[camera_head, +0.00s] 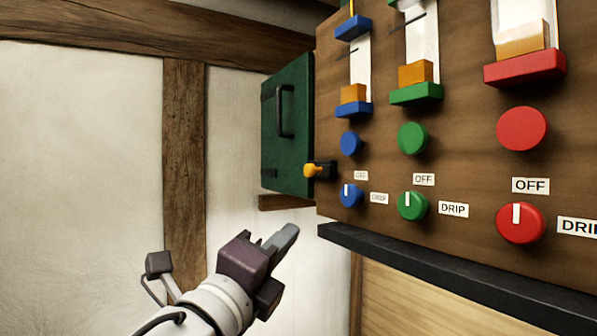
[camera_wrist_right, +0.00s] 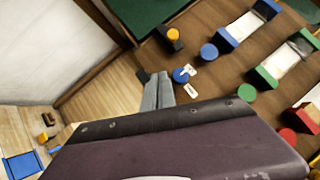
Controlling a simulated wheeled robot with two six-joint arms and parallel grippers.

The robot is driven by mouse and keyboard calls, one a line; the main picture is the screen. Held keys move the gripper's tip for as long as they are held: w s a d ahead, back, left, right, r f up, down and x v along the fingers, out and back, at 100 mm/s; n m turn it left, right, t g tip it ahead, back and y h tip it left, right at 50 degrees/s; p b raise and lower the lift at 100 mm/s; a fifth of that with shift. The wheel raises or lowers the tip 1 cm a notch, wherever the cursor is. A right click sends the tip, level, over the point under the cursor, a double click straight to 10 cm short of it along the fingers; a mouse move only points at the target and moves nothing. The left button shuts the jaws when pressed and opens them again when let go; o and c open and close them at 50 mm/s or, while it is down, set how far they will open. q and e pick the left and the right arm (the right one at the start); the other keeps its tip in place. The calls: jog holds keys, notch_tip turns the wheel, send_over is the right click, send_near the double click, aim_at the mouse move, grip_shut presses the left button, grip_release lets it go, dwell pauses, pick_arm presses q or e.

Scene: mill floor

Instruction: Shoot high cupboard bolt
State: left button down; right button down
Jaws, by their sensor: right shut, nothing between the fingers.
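The green cupboard (camera_head: 288,135) with a black handle (camera_head: 284,111) hangs at the left end of the brown panel in the head view. Its bolt has an orange knob (camera_head: 313,170) on a dark mount at the cupboard's lower right edge. The orange knob also shows in the right wrist view (camera_wrist_right: 173,34), near the green cupboard (camera_wrist_right: 130,12). My right gripper (camera_head: 287,238) is shut and empty, below and left of the knob, apart from it. Its fingers show in the wrist view (camera_wrist_right: 157,92). My left gripper is not in view.
The brown panel (camera_head: 465,165) carries blue, green and red buttons, knobs and sliders right of the bolt. A dark ledge (camera_head: 450,272) juts out beneath it. A wooden post (camera_head: 184,150) and pale wall stand left. Space between my right gripper and the cupboard looks clear.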

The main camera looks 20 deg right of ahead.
notch_tip(320, 180, up, 3)
jog(key=s+h, duration=0.1)
jog(key=s, duration=0.1)
jog(key=p, duration=0.6)
send_near(319, 171)
jog(key=x, duration=0.4)
jog(key=shift+w+d+r, duration=0.1)
jog(key=shift+w, duration=0.05)
